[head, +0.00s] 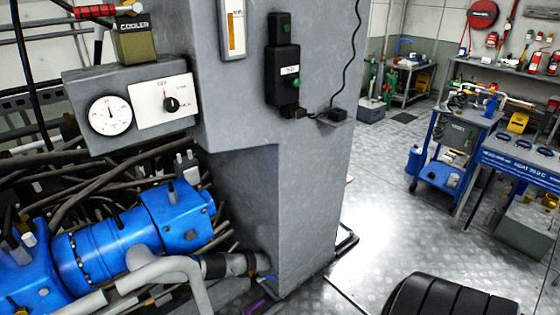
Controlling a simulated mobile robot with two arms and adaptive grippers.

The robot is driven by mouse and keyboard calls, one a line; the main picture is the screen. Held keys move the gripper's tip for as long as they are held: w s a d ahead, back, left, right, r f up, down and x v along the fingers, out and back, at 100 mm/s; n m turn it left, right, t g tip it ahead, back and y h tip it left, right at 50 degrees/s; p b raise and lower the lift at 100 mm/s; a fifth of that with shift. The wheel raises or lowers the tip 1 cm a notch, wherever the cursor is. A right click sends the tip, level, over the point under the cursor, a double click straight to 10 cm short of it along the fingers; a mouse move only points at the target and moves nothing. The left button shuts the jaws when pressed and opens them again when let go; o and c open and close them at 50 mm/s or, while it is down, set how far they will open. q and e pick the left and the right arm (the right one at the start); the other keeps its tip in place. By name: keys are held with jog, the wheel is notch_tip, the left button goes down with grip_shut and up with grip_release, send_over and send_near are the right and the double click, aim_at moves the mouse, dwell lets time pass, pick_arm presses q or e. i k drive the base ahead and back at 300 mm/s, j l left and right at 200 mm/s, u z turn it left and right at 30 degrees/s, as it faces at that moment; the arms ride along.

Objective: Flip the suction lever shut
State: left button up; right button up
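No lever with a readable suction label shows. A small blue handle (268,278) sits at the end of the grey pipe (235,265) low beside the grey column; I cannot tell whether it is the suction lever, nor whether it is open or shut. A purple piece (254,306) lies just below it, partly cut by the frame's bottom edge. A blue pump body (115,245) fills the lower left, with the pale bent pipe (165,272) in front of it. Neither of my grippers is in view.
A red handle (95,11) is at top left by the box marked COOLER (135,40). A gauge (109,115) and rotary switch (171,104) are on the grey panel. A blue cart (450,150) and a bench stand right. The metal floor (370,220) between is mostly clear.

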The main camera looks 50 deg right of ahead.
aim_at(271, 276)
jog(key=z, duration=1.4)
